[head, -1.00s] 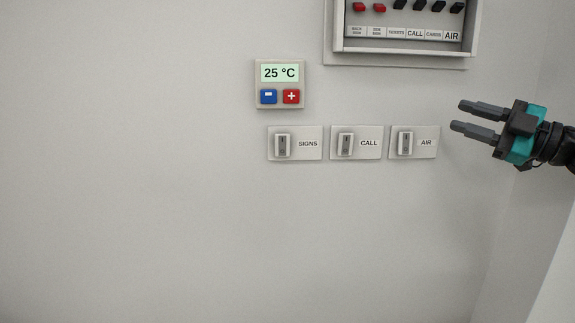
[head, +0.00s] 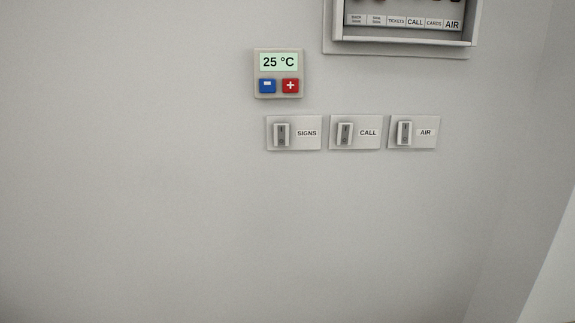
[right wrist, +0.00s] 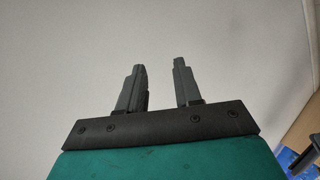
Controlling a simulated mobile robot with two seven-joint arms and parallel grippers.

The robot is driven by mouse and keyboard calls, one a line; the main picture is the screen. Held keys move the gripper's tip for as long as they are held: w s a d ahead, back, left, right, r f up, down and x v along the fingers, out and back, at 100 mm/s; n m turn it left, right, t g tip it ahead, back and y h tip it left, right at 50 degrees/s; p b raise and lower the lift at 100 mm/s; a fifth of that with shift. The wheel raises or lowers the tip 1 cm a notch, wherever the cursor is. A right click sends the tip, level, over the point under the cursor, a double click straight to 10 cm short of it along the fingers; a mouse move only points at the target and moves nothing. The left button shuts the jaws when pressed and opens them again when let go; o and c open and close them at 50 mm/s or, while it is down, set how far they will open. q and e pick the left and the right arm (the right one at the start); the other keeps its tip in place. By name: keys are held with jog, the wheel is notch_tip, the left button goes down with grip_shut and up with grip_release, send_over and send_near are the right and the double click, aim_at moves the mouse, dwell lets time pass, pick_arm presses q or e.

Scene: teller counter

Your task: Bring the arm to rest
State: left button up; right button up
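My right gripper (right wrist: 160,85) shows in the right wrist view. Its two dark fingers stand apart with nothing between them, in front of a plain pale wall. It is out of the head view. My left gripper is in neither view.
On the wall in the head view are a thermostat (head: 278,74) reading 25 °C and rocker switches labelled SIGNS (head: 293,133), CALL (head: 355,133) and AIR (head: 414,133). A breaker box (head: 400,42) is cut off at the top. A brown-edged surface (right wrist: 302,135) shows at right in the right wrist view.

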jog(key=s+f+g+h, duration=0.1)
jog(key=s+f+g, duration=0.2)
jog(key=s+f, duration=0.45)
jog(key=s+a+m+t, duration=0.1)
jog(key=s+a+m, duration=0.2)
jog(key=a+m, duration=0.6)
jog(key=a, duration=0.8)
jog(key=shift+a+f+t, duration=0.2)
jog(key=shift+f+t, duration=0.05)
jog(key=shift+t, duration=0.05)
